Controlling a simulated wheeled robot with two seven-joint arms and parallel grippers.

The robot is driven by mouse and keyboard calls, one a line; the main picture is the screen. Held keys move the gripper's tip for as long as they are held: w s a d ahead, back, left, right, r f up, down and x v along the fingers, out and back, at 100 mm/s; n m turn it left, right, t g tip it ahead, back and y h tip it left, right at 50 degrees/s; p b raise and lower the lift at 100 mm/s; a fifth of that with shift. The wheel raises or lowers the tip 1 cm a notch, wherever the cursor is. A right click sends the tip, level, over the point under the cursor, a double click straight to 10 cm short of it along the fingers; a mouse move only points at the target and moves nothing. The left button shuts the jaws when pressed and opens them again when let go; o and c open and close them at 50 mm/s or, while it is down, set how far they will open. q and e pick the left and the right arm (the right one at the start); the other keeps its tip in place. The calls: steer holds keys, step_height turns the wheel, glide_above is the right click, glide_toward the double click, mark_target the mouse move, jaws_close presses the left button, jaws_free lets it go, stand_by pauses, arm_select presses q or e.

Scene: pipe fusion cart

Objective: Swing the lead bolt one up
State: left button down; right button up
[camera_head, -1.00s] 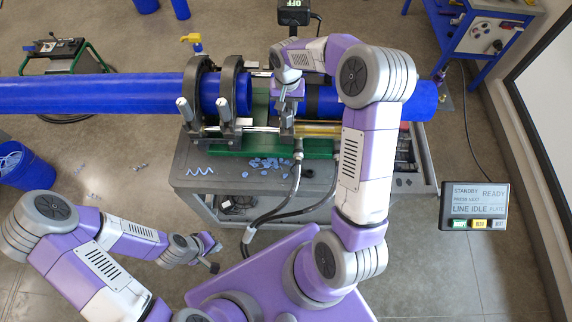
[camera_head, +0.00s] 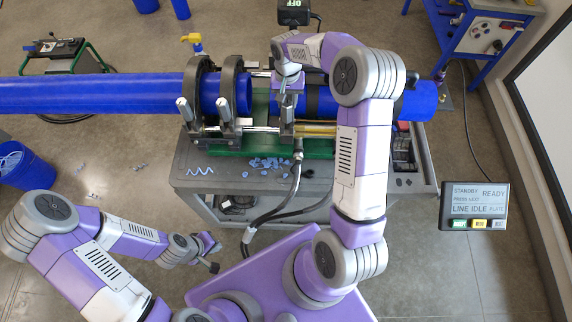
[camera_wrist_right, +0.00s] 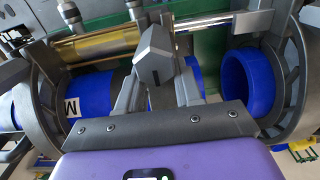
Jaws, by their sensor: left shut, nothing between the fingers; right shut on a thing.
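The blue pipe lies across the fusion cart in dark ring clamps (camera_head: 232,95). Silver bolts (camera_head: 222,107) stand at the clamps' near side. My right gripper (camera_head: 287,92) is over the clamp right of the pipe gap, largely hidden by its own wrist. In the right wrist view its fingers (camera_wrist_right: 158,90) are shut on a grey faceted bolt head (camera_wrist_right: 154,55). A silver bolt (camera_head: 288,110) shows just below the gripper in the head view; I cannot tell if it is the gripped one. My left gripper (camera_head: 212,258) is shut and empty, in front of the cart.
Blue shavings (camera_head: 268,163) lie on the grey cart top (camera_head: 215,180). Black hoses (camera_head: 285,205) hang in front of the cart. A display panel (camera_head: 474,207) stands at right. A blue bin (camera_head: 25,165) is at left. Floor between bin and cart is mostly clear.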

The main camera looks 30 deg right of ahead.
steer(key=shift+w, duration=0.1)
steer(key=shift+w+d+f, duration=0.1)
steer(key=shift+w+d, duration=0.1)
steer(key=shift+w, duration=0.05)
jaws_close()
steer(key=shift+w+d, duration=0.25)
steer(key=shift+w, duration=0.15)
arm_select(q)
steer(key=shift+s, duration=0.1)
arm_select(e)
steer(key=shift+w+d+f, duration=0.1)
arm_select(q)
steer(key=shift+s+a, duration=0.15)
steer(key=shift+s, duration=0.1)
arm_select(e)
steer(key=shift+d, duration=0.1)
steer(key=shift+w, duration=0.1)
